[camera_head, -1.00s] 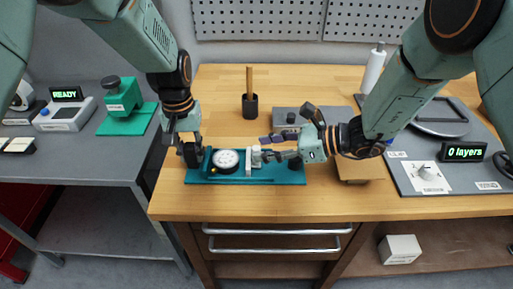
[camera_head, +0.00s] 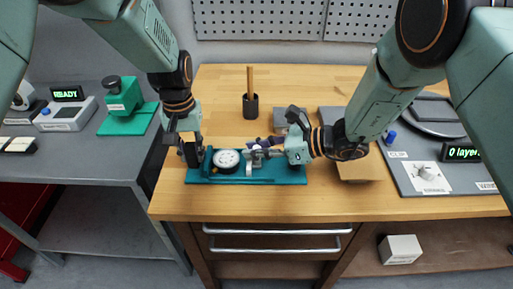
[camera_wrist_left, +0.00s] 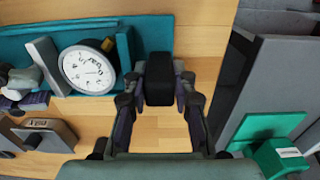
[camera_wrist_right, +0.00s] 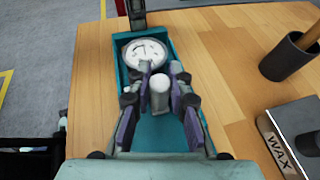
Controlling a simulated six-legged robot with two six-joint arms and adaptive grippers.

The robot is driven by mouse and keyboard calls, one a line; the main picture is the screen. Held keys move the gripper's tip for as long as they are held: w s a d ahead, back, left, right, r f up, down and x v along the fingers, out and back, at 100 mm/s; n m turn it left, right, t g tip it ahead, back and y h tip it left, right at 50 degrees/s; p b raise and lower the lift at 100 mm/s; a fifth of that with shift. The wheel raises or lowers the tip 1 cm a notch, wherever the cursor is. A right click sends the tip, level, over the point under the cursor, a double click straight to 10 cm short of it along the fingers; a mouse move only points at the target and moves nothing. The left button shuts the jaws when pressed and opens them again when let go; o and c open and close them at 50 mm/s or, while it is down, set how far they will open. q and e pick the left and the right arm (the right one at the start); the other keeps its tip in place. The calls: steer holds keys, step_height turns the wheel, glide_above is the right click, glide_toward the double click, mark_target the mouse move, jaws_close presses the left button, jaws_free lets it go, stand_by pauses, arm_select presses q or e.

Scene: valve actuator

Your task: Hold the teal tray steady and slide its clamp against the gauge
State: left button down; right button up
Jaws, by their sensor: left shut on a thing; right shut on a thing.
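The teal tray (camera_head: 285,175) lies on the wooden bench with the round white-faced gauge (camera_head: 226,161) in its left part. The gauge also shows in the left wrist view (camera_wrist_left: 88,69). The clamp's upright grey plate (camera_wrist_left: 45,65) stands just beside the gauge; I cannot tell whether they touch. My left gripper (camera_head: 190,152) is shut on the dark block (camera_wrist_left: 160,80) at the tray's left end. My right gripper (camera_head: 264,152) is shut on the clamp's pale knob (camera_wrist_right: 160,92), right of the gauge. The fingers partly hide the clamp.
A dark cup with a wooden stick (camera_head: 250,105) stands behind the tray. A block labelled WAX (camera_wrist_right: 285,150) lies near the tray. A grey panel with a display (camera_head: 461,152) is at the right. The bench's front strip (camera_head: 270,205) is clear.

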jaws_close()
steer(key=shift+a, duration=0.1)
steer(key=shift+a, duration=1.4)
steer(key=o, duration=0.6)
jaws_free()
steer(key=shift+d, duration=0.15)
steer(key=shift+o, duration=0.8)
steer(key=v, duration=1.1)
steer(key=shift+d+r, duration=0.3)
steer(key=shift+r, duration=0.05)
